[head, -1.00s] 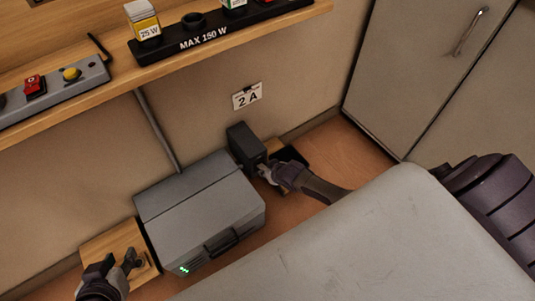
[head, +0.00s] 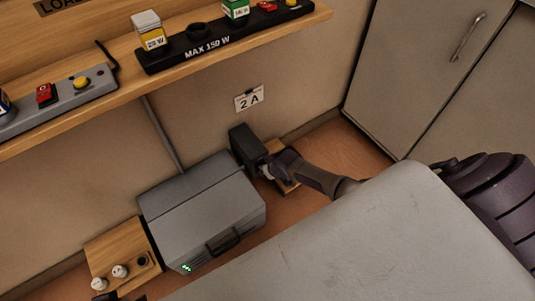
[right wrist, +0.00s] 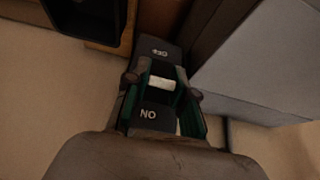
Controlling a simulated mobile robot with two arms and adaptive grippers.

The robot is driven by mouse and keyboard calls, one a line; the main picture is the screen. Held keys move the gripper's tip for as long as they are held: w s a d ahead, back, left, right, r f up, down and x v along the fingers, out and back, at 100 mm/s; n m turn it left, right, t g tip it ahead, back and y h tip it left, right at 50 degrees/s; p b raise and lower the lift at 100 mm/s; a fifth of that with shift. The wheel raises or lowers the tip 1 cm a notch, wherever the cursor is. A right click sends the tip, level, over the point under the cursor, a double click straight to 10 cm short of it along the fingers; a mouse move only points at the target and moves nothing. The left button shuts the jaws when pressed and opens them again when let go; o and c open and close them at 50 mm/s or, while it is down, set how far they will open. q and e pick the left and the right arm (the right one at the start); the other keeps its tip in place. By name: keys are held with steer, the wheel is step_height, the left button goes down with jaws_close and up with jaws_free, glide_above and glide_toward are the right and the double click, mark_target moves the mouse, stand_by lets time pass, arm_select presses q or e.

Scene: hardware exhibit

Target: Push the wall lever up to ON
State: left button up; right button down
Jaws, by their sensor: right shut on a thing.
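The wall lever is a dark switch box (head: 245,147) low on the wall, right of the grey case. In the right wrist view, the box (right wrist: 150,118) has OFF and ON labels, seen upside down. A pale lever handle (right wrist: 162,84) lies between the labels and between the green-lined fingers of my right gripper (right wrist: 162,88). That gripper is shut on the handle; in the head view it (head: 266,172) is at the box's front, partly hiding it. The lever's exact angle is hard to tell. Only a dark bit of my left gripper (head: 105,297) shows at the bottom edge.
A grey case (head: 200,210) with green lights stands just left of the box. A wooden board (head: 100,250) with white knobs is further left. A shelf (head: 230,47) with a lamp strip runs above. A grey cabinet (head: 405,70) stands right. A 2 A sign (head: 249,98) hangs above the box.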

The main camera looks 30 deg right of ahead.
steer(key=c, duration=1)
jaws_free()
steer(key=shift+o, duration=0.2)
steer(key=shift+r, duration=0.1)
steer(key=v, duration=1.2)
steer(key=shift+a, duration=0.1)
